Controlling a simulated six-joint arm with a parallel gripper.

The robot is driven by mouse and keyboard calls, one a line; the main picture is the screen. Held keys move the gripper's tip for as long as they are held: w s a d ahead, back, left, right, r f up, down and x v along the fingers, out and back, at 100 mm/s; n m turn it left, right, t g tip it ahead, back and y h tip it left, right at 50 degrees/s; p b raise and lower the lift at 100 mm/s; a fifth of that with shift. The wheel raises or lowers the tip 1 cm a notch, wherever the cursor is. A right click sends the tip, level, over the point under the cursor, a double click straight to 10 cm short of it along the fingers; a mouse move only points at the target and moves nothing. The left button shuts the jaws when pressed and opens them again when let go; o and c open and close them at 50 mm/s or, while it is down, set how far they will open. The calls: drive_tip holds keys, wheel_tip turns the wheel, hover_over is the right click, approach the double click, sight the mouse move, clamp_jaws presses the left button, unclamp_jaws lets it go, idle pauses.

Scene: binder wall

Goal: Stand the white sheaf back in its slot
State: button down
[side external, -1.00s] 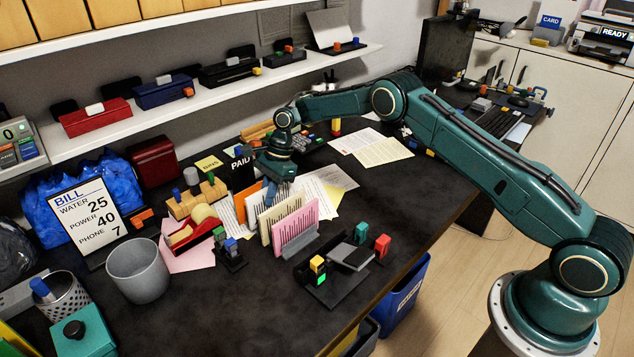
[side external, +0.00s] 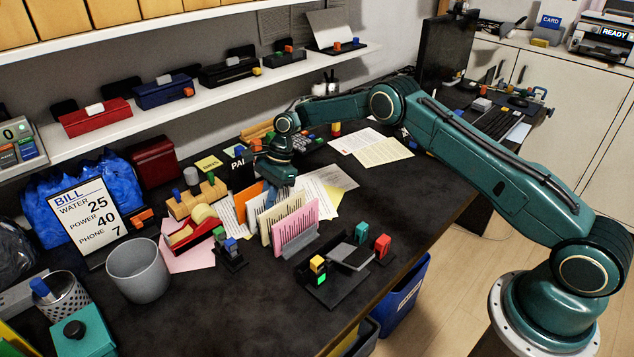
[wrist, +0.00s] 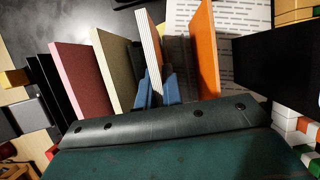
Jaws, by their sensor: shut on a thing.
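The white sheaf (wrist: 149,45) stands upright in the wrist view, its striped edge facing up, between the cream sheaf (wrist: 114,65) and the orange sheaf (wrist: 205,52). My gripper (wrist: 154,88) has its blue fingers shut on the white sheaf near its near end. The pink sheaf (side external: 302,221) stands at the front of the row in a grey rack (side external: 300,246). The foot of the white sheaf and its slot are hidden.
A red tape dispenser (side external: 196,229) and a small block stand (side external: 230,255) are left of the row. A dark PAID block (side external: 240,172) stands close behind my gripper. Loose papers (side external: 328,183) lie to the right, with open desk beyond.

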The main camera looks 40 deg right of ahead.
drive_tip(key=shift+f, duration=0.3)
idle(0.4)
drive_tip(key=c, duration=1.5)
unclamp_jaws()
drive_tip(key=shift+d+r, duration=0.1)
drive_tip(key=shift+r, duration=0.05)
drive_tip(key=shift+v, duration=6.7)
drive_tip(key=shift+r, duration=0.1)
